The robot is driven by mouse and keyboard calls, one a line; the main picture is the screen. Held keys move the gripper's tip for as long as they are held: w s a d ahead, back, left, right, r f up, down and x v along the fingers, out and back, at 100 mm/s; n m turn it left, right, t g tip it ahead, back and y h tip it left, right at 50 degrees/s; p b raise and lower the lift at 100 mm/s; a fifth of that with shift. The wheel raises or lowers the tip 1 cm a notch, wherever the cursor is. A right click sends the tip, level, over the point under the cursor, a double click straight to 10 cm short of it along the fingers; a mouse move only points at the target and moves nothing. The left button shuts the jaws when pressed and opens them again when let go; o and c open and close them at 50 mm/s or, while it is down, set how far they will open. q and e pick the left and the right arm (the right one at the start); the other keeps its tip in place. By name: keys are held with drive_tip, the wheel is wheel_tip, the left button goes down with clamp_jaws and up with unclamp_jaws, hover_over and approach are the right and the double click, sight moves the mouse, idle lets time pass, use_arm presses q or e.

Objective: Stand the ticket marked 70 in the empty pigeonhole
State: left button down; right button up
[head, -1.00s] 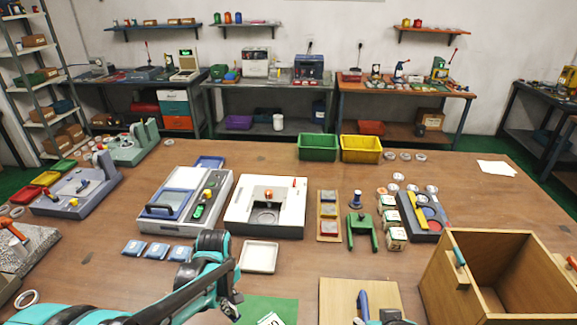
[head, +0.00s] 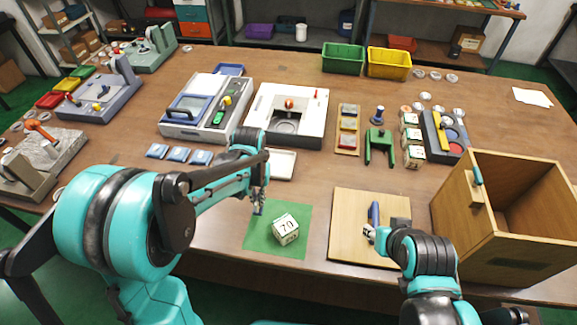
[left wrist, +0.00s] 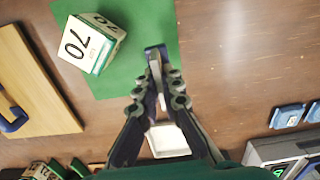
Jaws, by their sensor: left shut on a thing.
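A cream and green box marked 70 (head: 286,229) sits on a green mat (head: 262,236); it is at upper left in the left wrist view (left wrist: 92,42). It looks like a block or carton. My left gripper (head: 258,203) is left of this box, apart from it. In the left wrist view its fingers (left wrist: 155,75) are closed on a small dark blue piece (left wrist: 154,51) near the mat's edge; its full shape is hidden. My right gripper (head: 370,234) is by a blue handle (head: 374,213) on a wooden board; its fingers are too small to read. I cannot pick out a pigeonhole.
An open wooden box (head: 505,250) stands at right. A white tray (head: 282,165) lies behind my left gripper. Blue packets (head: 178,153), a white machine (head: 290,115), a three-part rack (head: 347,130) and stacked cartons (head: 412,143) stand further back.

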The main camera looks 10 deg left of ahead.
use_arm(q)
drive_tip(key=w+d+r+b, duration=0.1)
drive_tip(key=d+r, duration=0.1)
drive_tip(key=d, duration=0.2)
drive_tip(key=shift+m, duration=0.3)
drive_tip(key=f+b, duration=0.1)
drive_tip(key=f, duration=0.3)
drive_tip(key=f+b, duration=0.2)
drive_tip(key=f, duration=0.2)
drive_tip(key=shift+w+a+f+b, duration=0.1)
drive_tip(key=shift+a+f+b, duration=0.1)
drive_tip(key=shift+f+b, duration=0.15)
drive_tip(key=shift+f, duration=0.2)
drive_tip(key=c, duration=1.7)
unclamp_jaws()
drive_tip(key=shift+r, duration=0.1)
